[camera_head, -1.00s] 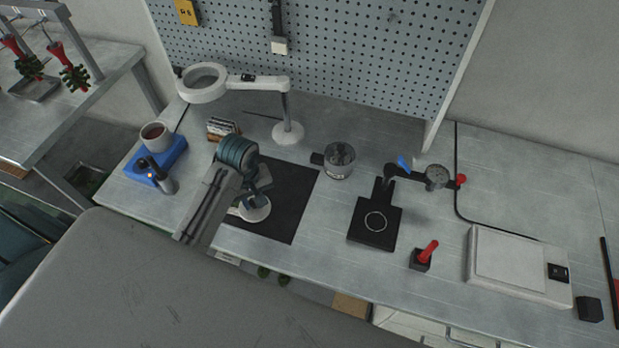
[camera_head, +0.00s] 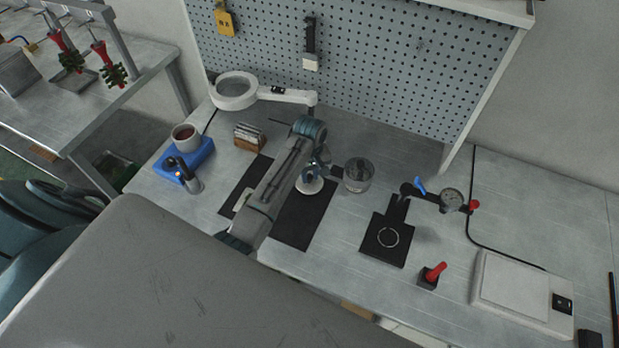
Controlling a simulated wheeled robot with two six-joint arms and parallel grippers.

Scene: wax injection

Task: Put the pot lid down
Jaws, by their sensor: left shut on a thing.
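The pot lid (camera_head: 308,185) is a pale round disc under my left gripper (camera_head: 316,168), which is shut on it. The lid appears over the black mat (camera_head: 302,222), near its back right end. Whether it touches the mat or hangs just above it I cannot tell. My arm hides part of the mat. The open pot (camera_head: 186,137), with dark red content, stands on the blue heater (camera_head: 188,161) at the left. My right gripper is not in view.
A glass-like container (camera_head: 358,176) stands close right of the lid. The magnifier lamp (camera_head: 237,90) and a small rack (camera_head: 250,137) stand behind. The black plate (camera_head: 387,240) with a gauge (camera_head: 452,199) is farther right. Bare bench shows in front of the mat.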

